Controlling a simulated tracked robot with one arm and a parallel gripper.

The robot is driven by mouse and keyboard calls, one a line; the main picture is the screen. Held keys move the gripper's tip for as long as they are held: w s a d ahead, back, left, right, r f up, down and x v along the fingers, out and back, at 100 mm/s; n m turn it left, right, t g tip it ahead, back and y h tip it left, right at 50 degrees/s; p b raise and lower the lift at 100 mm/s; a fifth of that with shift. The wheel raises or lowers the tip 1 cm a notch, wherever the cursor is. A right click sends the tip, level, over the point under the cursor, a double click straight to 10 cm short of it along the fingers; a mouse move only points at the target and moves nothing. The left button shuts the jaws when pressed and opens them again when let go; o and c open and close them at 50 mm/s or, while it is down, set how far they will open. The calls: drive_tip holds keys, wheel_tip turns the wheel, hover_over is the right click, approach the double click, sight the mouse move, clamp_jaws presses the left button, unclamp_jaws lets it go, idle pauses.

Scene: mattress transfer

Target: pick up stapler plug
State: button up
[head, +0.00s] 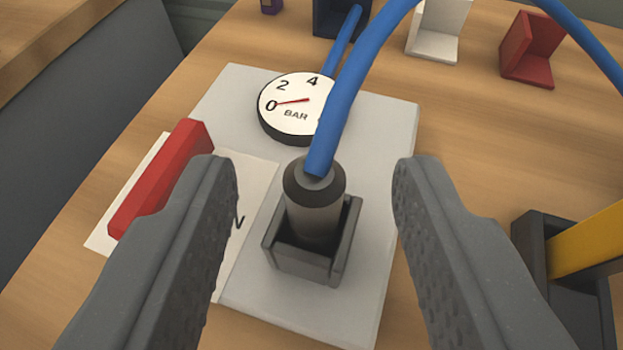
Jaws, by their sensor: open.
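The stapler plug (314,205) is a dark grey cylinder with a blue hose (345,95) running from its top. It stands in a square grey holder (305,263) on a light grey plate (385,130). My gripper (312,180) is open, with one finger to the left of the plug and one to the right. Both fingers are apart from the plug, with a gap on each side. The plug's lower end is hidden inside the holder.
A round gauge (285,110) marked BAR lies on the plate behind the plug. A red bar (160,175) lies on a white sheet (103,238) at left. A dark holder with a yellow piece (590,245) stands at right. White (440,30) and red (530,48) brackets stand behind.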

sight(315, 203)
drive_tip(key=shift+w+d+f, duration=0.1)
drive_tip(key=shift+w+f, duration=0.75)
drive_tip(key=shift+w, duration=0.65)
clamp_jaws()
drive_tip(key=shift+r, duration=0.1)
